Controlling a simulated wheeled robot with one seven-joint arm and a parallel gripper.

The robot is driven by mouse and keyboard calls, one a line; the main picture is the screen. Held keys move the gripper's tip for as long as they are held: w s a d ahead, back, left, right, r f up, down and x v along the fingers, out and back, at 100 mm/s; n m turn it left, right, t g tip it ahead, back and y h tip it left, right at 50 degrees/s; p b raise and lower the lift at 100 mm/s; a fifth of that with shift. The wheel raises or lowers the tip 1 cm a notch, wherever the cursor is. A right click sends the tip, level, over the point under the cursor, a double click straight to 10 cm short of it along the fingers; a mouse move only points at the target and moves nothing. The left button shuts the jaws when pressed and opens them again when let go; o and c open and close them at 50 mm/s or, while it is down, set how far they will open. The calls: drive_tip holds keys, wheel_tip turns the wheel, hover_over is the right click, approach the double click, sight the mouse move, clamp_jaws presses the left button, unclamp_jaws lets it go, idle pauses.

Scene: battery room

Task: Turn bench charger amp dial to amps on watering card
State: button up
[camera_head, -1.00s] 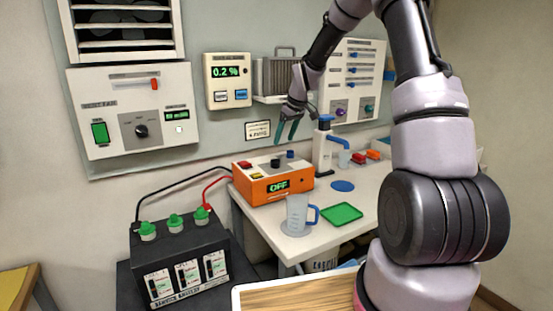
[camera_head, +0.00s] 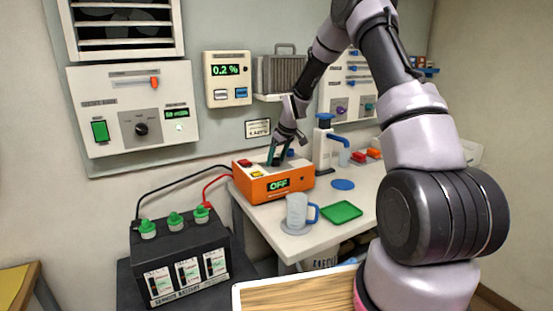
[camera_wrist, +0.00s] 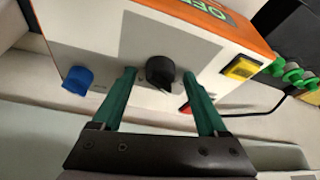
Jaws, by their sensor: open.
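The orange bench charger (camera_head: 268,188) stands on the bench with its display (camera_head: 278,185) reading OFF. In the wrist view its top panel (camera_wrist: 110,40) shows a black dial (camera_wrist: 160,72), a blue knob (camera_wrist: 77,80), a yellow switch (camera_wrist: 241,67) and a red button (camera_wrist: 186,107). My gripper (camera_wrist: 163,85) is open, with one green finger on each side of the black dial; I cannot tell whether they touch it. In the head view my gripper (camera_head: 278,160) is over the charger's top and hides the dial. The small wall card (camera_head: 258,129) is too blurred to read surely.
A measuring jug (camera_head: 297,212) and a green tray (camera_head: 341,212) are on the bench in front. A white pump dispenser (camera_head: 323,148) stands right of the charger. A black battery (camera_head: 180,255) with green caps is at lower left, wired to the charger.

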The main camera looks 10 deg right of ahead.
clamp_jaws()
drive_tip(key=m, duration=0.1)
drive_tip(key=m+h, duration=0.1)
drive_tip(key=m, duration=0.1)
drive_tip(key=shift+s+a+t, duration=0.1)
drive_tip(key=shift+a+t, duration=0.1)
drive_tip(key=shift+t, duration=0.2)
drive_tip(key=m+h, duration=0.2)
drive_tip(key=m, duration=0.3)
drive_tip(key=shift+a, duration=0.15)
drive_tip(key=m+h, duration=0.1)
drive_tip(key=m, duration=0.3)
drive_tip(key=shift+m+g+h, duration=0.6)
drive_tip(key=shift+m+h, duration=0.2)
drive_tip(key=shift+m, duration=1)
